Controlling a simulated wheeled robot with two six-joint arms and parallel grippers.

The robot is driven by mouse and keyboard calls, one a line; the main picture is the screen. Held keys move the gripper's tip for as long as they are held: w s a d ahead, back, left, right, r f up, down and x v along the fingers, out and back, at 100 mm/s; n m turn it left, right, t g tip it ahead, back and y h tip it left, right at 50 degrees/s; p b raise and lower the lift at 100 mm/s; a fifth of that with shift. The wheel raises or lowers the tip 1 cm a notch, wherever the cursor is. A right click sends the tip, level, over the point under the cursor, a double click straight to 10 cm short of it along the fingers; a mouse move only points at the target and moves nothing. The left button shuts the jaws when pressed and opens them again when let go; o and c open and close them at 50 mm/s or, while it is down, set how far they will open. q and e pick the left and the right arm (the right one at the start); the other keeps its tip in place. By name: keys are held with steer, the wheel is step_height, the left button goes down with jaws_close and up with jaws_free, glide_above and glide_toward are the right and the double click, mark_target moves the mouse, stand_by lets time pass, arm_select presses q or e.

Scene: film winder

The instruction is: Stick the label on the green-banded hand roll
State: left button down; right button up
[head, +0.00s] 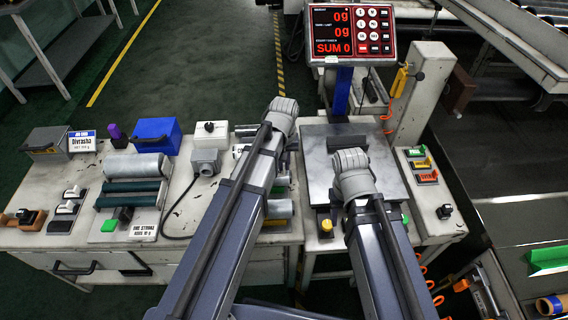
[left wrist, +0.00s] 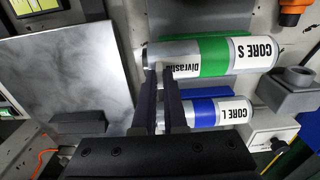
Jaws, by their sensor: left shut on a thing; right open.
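The green-banded hand roll (left wrist: 215,57), marked CORE S, lies on its side at the top of the left wrist view. A white label (left wrist: 182,69) reading Divrasha, upside down in the picture, shows against the roll's silver body left of the green band. My left gripper (left wrist: 161,78) is shut on the label with its fingertips at the roll's near side. I cannot tell whether the label touches the roll.
A blue-banded roll (left wrist: 205,113), marked CORE L, lies close beside the green-banded one. A grey metal plate (left wrist: 62,75) is to the left. A red-lit scale display (head: 345,32) stands behind. A blue box (head: 157,133) and a job card (head: 82,142) are on the bench's left.

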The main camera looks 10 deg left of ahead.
stand_by(0.3)
arm_select(q)
steer(key=c, duration=0.9)
jaws_free()
step_height(320, 180, up, 8)
steer(key=p, duration=0.8)
steer(key=shift+s, duration=0.1)
steer(key=s+d+r+m+p, duration=0.2)
steer(key=s+d+m, duration=0.1)
steer(key=s, duration=0.4)
steer(key=s+d+r+m+y+p, duration=0.1)
steer(key=s+d+r+m+p, duration=0.2)
steer(key=s, duration=0.4)
steer(key=shift+s+d+r+m+g, duration=0.3)
steer(key=shift+s+d+m, duration=0.15)
steer(key=shift+d, duration=0.55)
